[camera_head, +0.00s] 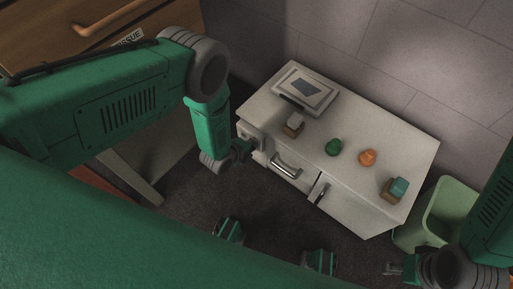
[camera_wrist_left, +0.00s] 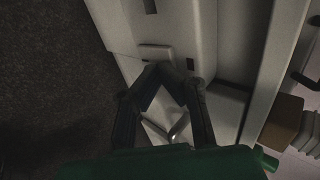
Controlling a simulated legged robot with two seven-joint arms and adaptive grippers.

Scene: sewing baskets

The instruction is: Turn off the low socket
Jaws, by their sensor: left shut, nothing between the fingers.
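The low socket (camera_head: 251,134) is a pale fitting on the left end of the white cabinet, partly hidden behind my left gripper (camera_head: 243,151). In the left wrist view the socket (camera_wrist_left: 179,30) is a pale panel with dark slots and a small grey rocker-like piece (camera_wrist_left: 156,52). My left gripper (camera_wrist_left: 165,70) is shut and empty, with its fingertips just below that piece; whether they touch it I cannot tell. The switch's position is not clear. My right gripper (camera_head: 394,269) is at the lower right, away from the socket, its fingers too small to judge.
A wooden drawer unit (camera_head: 50,30) is at upper left. Dark floor lies in front.

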